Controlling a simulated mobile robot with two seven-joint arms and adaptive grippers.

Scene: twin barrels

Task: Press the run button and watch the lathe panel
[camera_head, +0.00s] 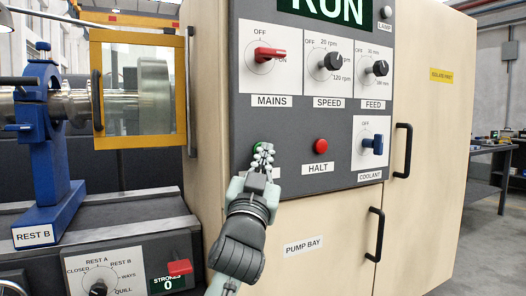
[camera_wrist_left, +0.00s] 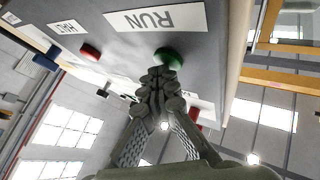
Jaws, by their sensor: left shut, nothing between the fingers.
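The grey panel (camera_head: 300,112) is on the cream cabinet. Its display (camera_head: 335,8) at the top reads RUN in white on green. The green run button (camera_head: 257,147) is mostly hidden behind my left gripper (camera_head: 263,153); in the left wrist view the green button (camera_wrist_left: 169,56) shows beside the upside-down RUN label (camera_wrist_left: 156,19). My left gripper is shut and empty, its fingertips (camera_wrist_left: 160,76) at the button's edge; I cannot tell whether they touch it. The red HALT button (camera_head: 321,146) is to the right. My right gripper is not in view.
Above are the red MAINS switch (camera_head: 270,52), SPEED knob (camera_head: 333,62) and FEED knob (camera_head: 380,68). The blue COOLANT switch (camera_head: 372,144) is right of HALT. Black door handles (camera_head: 402,150) stick out. The yellow-framed guard (camera_head: 138,32) and blue rest (camera_head: 47,160) are at left.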

